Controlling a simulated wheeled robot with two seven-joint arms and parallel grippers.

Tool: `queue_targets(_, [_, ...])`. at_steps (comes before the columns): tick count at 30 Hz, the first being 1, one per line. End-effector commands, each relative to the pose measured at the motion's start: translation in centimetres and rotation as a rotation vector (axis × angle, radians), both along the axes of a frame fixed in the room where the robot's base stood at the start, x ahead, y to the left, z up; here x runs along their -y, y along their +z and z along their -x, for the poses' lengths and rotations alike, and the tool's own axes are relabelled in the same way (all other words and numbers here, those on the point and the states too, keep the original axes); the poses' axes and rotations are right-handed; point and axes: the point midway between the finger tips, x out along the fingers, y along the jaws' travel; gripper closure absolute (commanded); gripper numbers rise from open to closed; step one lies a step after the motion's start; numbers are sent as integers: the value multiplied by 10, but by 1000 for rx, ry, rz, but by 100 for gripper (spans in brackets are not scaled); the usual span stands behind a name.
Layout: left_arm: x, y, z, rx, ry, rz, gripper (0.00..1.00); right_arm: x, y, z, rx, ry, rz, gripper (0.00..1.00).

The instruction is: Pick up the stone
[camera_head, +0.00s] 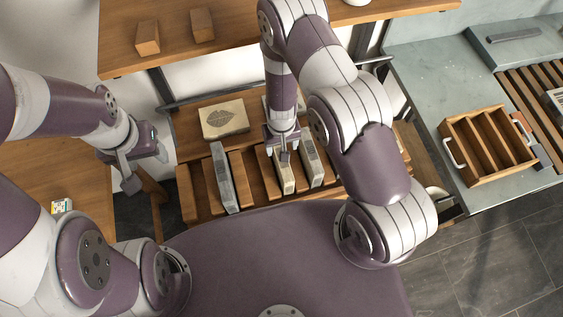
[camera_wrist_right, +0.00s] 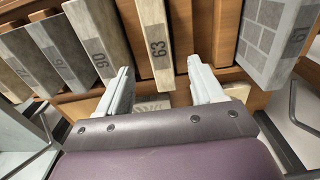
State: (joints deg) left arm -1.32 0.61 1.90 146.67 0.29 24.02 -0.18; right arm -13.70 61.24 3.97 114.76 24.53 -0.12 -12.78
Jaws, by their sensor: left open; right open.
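Several stone slabs stand on edge in a wooden rack in front of me. In the right wrist view a beige stone numbered 63 (camera_wrist_right: 156,45) lies between the spread fingers of my right gripper (camera_wrist_right: 163,78), with gaps on both sides. In the head view my right gripper (camera_head: 283,152) is over the rack at a beige stone (camera_head: 287,183), hiding part of it. Grey stones stand left (camera_head: 222,180) and right (camera_head: 311,165) of it. My left gripper (camera_head: 131,175) is open and empty, left of the rack. The task does not single out one stone.
A flat stone with a leaf drawing (camera_head: 225,121) lies on the shelf behind the rack. Stone 90 (camera_wrist_right: 97,42) and a patterned grey stone (camera_wrist_right: 272,45) flank stone 63. A slotted wooden box (camera_head: 488,146) sits on the right counter (camera_head: 425,85). Wooden blocks (camera_head: 147,38) stand on the upper shelf.

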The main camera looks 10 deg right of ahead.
Motion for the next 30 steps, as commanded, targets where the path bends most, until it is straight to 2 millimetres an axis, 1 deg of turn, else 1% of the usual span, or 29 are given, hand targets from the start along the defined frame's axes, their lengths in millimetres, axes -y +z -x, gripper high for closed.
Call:
queue_targets(1, [0, -22, 0, -1, 0, 0, 42, 0, -25, 0, -1, 1, 0, 33])
queue_targets(3, [0, -32, 0, -2, 0, 0, 42, 0, -39, 0, -1, 0, 0, 33])
queue_targets(8, [0, -36, 0, -1, 0, 0, 42, 0, -53, 0, -1, -1, 0, 33])
queue_targets(11, [0, -42, 0, 0, 0, 0, 42, 0, -67, 2, -3, 1, 0, 33])
queue_targets(15, [0, -41, 0, -1, 0, 0, 42, 0, -90, 3, -3, 0, 0, 33])
queue_targets(19, [0, -41, 0, 0, 0, 0, 42, 0, -101, 2, -2, 1, 0, 33])
queue_targets(25, [0, -41, 0, 0, 0, 0, 42, 0, -102, 3, -2, 0, 0, 33])
queue_targets(26, [0, -41, 0, 0, 0, 0, 42, 0, -102, 3, -2, 0, 0, 43])
queue_targets(27, [0, -41, 0, -1, 0, 0, 42, 0, -102, 3, -2, 0, 0, 56])
queue_targets(29, [0, -41, 0, -1, 0, 0, 42, 0, -102, 2, -2, 0, 0, 75])
queue_targets(30, [0, -41, 0, -1, 0, 0, 42, 0, -102, 3, -2, 0, 0, 88])
